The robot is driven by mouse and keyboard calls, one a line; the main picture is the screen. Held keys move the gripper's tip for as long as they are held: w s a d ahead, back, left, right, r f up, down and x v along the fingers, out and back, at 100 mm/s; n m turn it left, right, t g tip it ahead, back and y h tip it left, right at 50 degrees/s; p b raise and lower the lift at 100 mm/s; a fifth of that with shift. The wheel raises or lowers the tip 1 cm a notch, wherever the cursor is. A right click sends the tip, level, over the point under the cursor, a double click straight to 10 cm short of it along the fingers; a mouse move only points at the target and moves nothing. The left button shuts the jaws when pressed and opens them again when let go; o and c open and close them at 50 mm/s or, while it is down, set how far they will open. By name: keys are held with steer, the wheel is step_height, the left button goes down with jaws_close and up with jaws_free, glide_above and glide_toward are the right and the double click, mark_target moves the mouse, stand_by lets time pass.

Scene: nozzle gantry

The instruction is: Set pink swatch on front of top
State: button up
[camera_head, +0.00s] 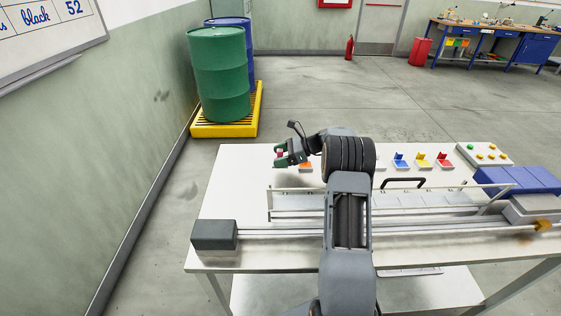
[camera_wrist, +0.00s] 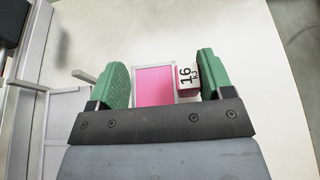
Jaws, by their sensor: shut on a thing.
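The pink swatch (camera_wrist: 154,87) is between the green fingers of my gripper (camera_wrist: 162,80) in the wrist view. It has a pink face with a pale border, and a white tab marked "16" (camera_wrist: 187,76) beside it toward the right finger. In the head view my gripper (camera_head: 280,158) is shut on it above the far left part of the white table (camera_head: 235,190), with a bit of pink (camera_head: 279,152) showing. Which part is the "top" I cannot tell; a long pale gantry frame (camera_head: 285,212) with rails runs across the table, partly hidden by my arm.
An orange piece (camera_head: 306,167) sits right of my gripper. Blue (camera_head: 401,160), yellow (camera_head: 422,160) and red (camera_head: 442,160) swatches stand along the back, near a button panel (camera_head: 484,153). A dark grey block (camera_head: 214,235) is at front left.

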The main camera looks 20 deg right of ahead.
steer(key=shift+f, duration=1.2)
steer(key=shift+f, duration=0.1)
steer(key=shift+s+f, duration=0.1)
steer(key=shift+f, duration=0.45)
steer(key=o, duration=0.9)
steer(key=shift+o, duration=0.2)
steer(key=shift+r, duration=0.1)
steer(key=shift+r, duration=0.3)
steer(key=b+v, duration=0.1)
steer(key=v, duration=1.1)
steer(key=shift+r, duration=0.2)
